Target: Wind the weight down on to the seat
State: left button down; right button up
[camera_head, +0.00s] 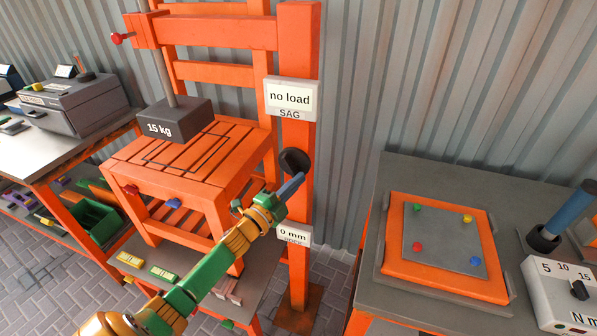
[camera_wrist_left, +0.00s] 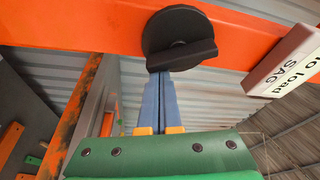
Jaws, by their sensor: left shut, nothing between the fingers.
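The dark weight (camera_head: 176,122) marked 15 kg hangs on a grey rod above the slatted orange seat (camera_head: 195,165). Whether a gap is left under it is hard to tell. A black round knob (camera_head: 295,161) sits on the orange post; it also shows in the left wrist view (camera_wrist_left: 180,38) with a raised bar across its face. My left gripper (camera_head: 300,177) is shut and empty, its blue fingers (camera_wrist_left: 174,75) pointing at the knob. The tips appear at or just below the bar; contact cannot be told. My right gripper is out of view.
A sign (camera_head: 290,99) on the post reads "no load" and "SAG". A lower sign (camera_head: 293,235) reads "0 mm". A grey table (camera_head: 400,178) with an orange-framed panel (camera_head: 443,243) stands at right. A bench with a grey machine (camera_head: 75,105) stands at left.

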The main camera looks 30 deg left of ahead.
pick_arm(q)
jog(key=shift+a+f+m+g+p, duration=0.1)
jog(key=shift+a+m+g+p, duration=0.1)
jog(key=shift+m, duration=0.45)
jog(key=shift+a+f+m+g+p, duration=0.1)
jog(key=shift+m+g+p, duration=0.1)
jog(key=shift+m, duration=0.45)
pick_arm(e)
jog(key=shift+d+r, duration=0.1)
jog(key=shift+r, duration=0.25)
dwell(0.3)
pick_arm(q)
jog(key=shift+a+m, duration=0.2)
jog(key=shift+m, duration=0.4)
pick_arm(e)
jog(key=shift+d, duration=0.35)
